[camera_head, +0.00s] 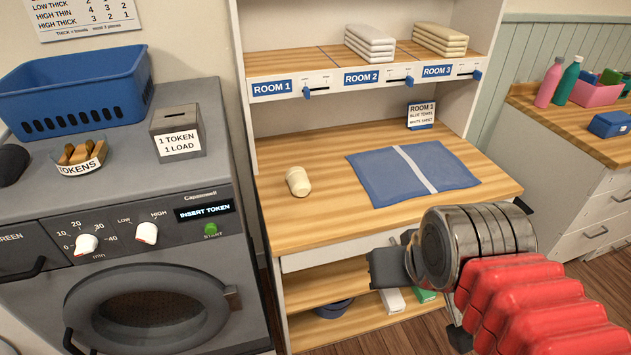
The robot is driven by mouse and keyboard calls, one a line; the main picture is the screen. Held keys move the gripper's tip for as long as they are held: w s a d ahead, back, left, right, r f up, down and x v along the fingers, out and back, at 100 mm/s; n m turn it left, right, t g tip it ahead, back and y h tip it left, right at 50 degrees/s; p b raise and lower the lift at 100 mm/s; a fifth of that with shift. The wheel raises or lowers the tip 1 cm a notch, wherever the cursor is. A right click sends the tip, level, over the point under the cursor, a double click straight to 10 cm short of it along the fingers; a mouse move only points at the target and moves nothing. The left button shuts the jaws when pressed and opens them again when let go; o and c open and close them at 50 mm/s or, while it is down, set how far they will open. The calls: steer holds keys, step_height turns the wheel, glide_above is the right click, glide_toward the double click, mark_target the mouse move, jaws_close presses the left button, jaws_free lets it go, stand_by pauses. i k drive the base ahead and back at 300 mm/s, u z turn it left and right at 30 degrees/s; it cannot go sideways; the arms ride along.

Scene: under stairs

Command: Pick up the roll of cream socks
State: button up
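The roll of cream socks (298,181) sits on the left part of the wooden worktop, between the washing machine and the blue cloth. Nothing touches it. My gripper (390,267) is in front of the worktop's front edge, to the right of and nearer than the roll, with clear space between them. Its dark end points left. My metal wrist and red arm come in from the lower right and hide part of the gripper, so its opening cannot be made out. No held thing shows.
A shelf with folded towels (369,43) and ROOM sliders overhangs the worktop. The washing machine (135,220) stands left. The worktop around the roll is clear.

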mark_target(300, 185)
steer(key=z, duration=0.35)
steer(key=k, duration=0.95)
steer(key=u, duration=1.25)
steer(key=i, duration=1)
steer(key=u, duration=0.1)
